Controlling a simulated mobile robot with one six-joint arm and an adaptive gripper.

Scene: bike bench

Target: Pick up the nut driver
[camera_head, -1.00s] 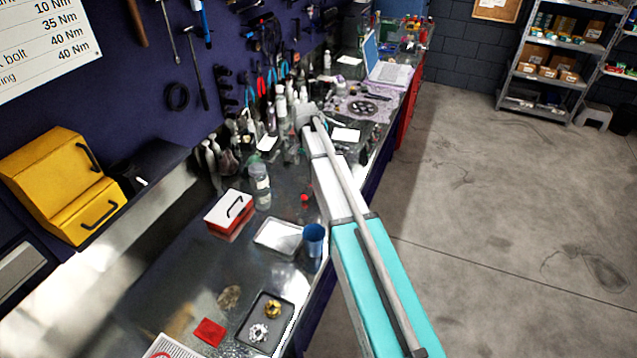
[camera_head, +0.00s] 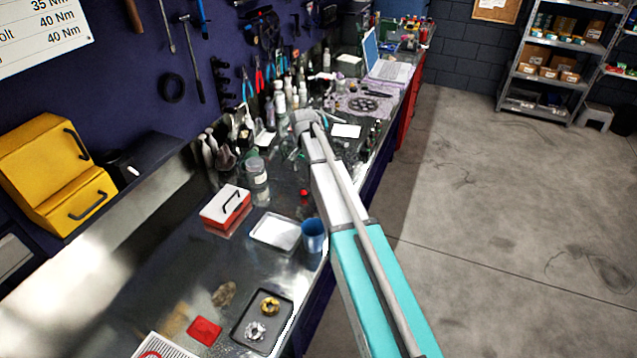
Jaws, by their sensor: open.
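My arm reaches up the bench from the lower right. My gripper (camera_head: 301,138) is at its far end, over the cluttered middle of the bench; it is small and dark against the tools, and its jaws are open. Several small tools and bottles crowd around and below it. I cannot make out which of these, if any, is the nut driver; it may be hidden by the arm or too small to tell. Nothing is seen held in the gripper.
White bottles (camera_head: 279,103) stand close behind the gripper. Nearer are a clear jar (camera_head: 257,171), a red and white box (camera_head: 226,208), a pale tray (camera_head: 275,231), a blue cup (camera_head: 313,236) and a dark tray (camera_head: 243,338) with metal parts.

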